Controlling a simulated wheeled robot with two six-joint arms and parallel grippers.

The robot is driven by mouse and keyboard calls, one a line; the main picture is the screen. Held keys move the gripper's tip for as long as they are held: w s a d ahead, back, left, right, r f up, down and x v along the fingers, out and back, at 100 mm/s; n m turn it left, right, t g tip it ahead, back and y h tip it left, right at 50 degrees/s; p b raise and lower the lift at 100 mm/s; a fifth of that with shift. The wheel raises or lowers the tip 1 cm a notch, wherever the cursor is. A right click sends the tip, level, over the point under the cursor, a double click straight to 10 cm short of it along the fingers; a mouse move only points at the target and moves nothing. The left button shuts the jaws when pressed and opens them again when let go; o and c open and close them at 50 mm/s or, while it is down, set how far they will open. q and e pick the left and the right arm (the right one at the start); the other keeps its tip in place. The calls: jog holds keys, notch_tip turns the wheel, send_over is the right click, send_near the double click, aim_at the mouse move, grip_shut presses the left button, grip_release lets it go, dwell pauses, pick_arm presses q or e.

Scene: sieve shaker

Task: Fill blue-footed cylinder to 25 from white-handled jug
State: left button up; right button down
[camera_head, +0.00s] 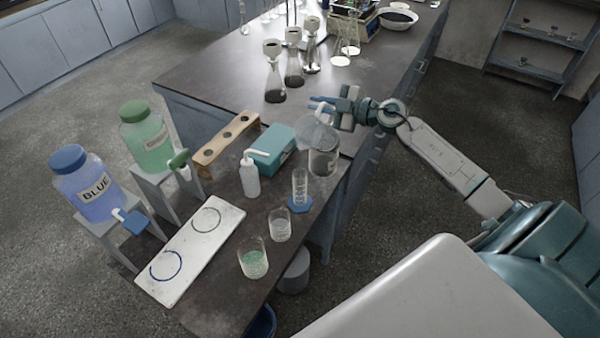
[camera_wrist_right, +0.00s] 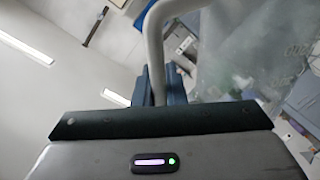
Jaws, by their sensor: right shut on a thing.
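The blue-footed cylinder (camera_head: 299,184) stands upright on the dark bench near its right edge; its blue foot (camera_head: 299,204) is flat on the top. I cannot read its scale or level. My right gripper (camera_head: 323,104) is shut on the white handle (camera_wrist_right: 155,45) of the translucent jug (camera_head: 317,132). The jug is raised and looks tilted, behind and slightly right of the cylinder. In the right wrist view the jug's cloudy wall (camera_wrist_right: 240,65) fills the right side. No stream is visible between jug and cylinder. My left gripper is out of view.
A clear vessel (camera_head: 323,162) shows just below the jug. Two glass beakers (camera_head: 253,262) (camera_head: 280,224) stand in front of the cylinder. A white wash bottle (camera_head: 249,176) and teal box (camera_head: 276,146) stand left. Blue (camera_head: 92,187) and green (camera_head: 147,137) bottles are farther left.

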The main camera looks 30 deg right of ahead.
jog(key=shift+r, duration=0.1)
jog(key=shift+w+d+f+m, duration=0.15)
jog(key=shift+d+f+m, duration=0.2)
jog(key=shift+f+m, duration=0.15)
jog(key=shift+w+d+f+m, duration=0.1)
jog(key=shift+d+f+m, duration=0.3)
jog(key=shift+f, duration=0.15)
jog(key=r+p, duration=0.1)
jog(key=d+r+m+p, duration=0.1)
jog(key=shift+w+d+r+y+p, duration=0.15)
jog(key=shift+w+d+y+p, duration=0.15)
jog(key=shift+w+p, duration=0.1)
jog(key=shift+d+f+b, duration=0.1)
jog(key=shift+f+b, duration=0.2)
jog(key=shift+f, duration=0.1)
jog(key=d+m, duration=0.1)
jog(key=m, duration=0.1)
jog(key=w+d+f+m+p, duration=0.1)
jog(key=d, duration=0.1)
jog(key=w+d+f+m+y+p, duration=0.1)
jog(key=m, duration=0.1)
jog(key=shift+d+m+t, duration=0.2)
jog(key=shift+m+t, duration=0.1)
jog(key=shift+t, duration=0.1)
